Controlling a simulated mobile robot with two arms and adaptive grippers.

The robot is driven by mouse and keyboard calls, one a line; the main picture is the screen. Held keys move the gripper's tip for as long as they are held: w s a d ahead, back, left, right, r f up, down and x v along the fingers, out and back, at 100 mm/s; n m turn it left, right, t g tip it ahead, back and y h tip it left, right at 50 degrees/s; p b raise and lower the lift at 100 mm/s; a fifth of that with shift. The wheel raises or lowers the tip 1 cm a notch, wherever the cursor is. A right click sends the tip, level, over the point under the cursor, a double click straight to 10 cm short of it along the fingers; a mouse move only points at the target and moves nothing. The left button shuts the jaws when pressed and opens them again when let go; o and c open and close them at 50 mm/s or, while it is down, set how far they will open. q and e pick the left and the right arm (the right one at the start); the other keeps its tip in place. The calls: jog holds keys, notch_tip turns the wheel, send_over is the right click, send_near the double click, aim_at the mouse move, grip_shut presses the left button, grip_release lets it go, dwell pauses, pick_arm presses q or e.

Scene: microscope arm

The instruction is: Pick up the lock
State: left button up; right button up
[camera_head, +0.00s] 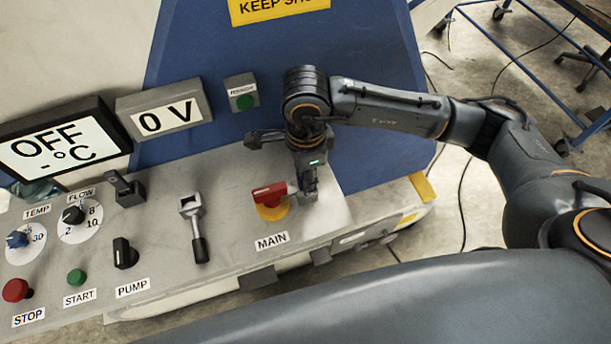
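My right arm comes in from the right and my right gripper (308,188) points down at the panel, just right of the red MAIN switch handle (268,191) on its yellow base (272,211). I cannot make out a lock clearly. A small light grey part shows between the red handle and the fingertips, and I cannot tell whether it is the lock or part of the switch or gripper. The fingers are small and partly hidden by the wrist, so I cannot tell whether they are open or shut. My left gripper is not in view.
The grey control panel (160,255) holds a lever (195,225), a PUMP switch (124,253), a green START button (77,276), a red STOP button (16,290) and two dials. Displays reading OFF (62,148) and 0 V (165,116) stand behind.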

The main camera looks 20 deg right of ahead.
grip_shut()
jog(key=shift+r, duration=0.1)
